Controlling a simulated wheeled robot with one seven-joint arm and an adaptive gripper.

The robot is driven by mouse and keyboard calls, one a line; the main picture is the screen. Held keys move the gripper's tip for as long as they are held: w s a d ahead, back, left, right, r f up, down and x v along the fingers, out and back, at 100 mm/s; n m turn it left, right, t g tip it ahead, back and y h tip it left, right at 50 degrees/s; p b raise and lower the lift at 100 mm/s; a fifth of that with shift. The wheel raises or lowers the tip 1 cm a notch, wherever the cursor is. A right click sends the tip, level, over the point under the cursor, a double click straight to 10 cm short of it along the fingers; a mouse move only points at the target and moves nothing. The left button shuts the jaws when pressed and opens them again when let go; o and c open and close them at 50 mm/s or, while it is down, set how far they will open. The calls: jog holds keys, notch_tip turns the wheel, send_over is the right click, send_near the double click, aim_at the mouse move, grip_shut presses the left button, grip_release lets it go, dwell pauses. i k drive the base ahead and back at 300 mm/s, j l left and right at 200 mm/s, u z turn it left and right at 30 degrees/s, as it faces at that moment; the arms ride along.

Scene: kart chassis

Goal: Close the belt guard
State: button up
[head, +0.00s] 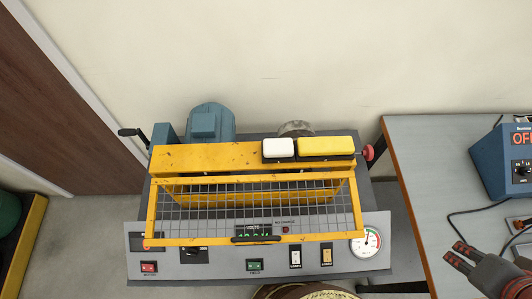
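The belt guard is a yellow frame with grey wire mesh (151,215). It extends from the yellow housing (205,157) toward me and overlaps the control panel in the picture. A black handle (257,239) sits at the middle of its near bar. A second yellow strip shows behind the mesh. From this one view I cannot tell the guard's exact tilt. My gripper (456,253) is at the lower right, over the grey workbench, well apart from the guard. Its two dark fingers with red marks point left, with a small gap and nothing between them.
The grey control panel (209,270) carries buttons, switches and a round gauge (366,243). A blue motor (209,123) and black crank (131,132) stand behind. A red knob (368,152) juts out right. The workbench (430,160) holds a blue box (505,160) and cables.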

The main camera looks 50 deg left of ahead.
aim_at(149, 242)
jog(key=u, duration=2.55)
jog(key=k+j+z, duration=0.1)
jog(key=k+z, duration=0.6)
jog(key=z, duration=0.2)
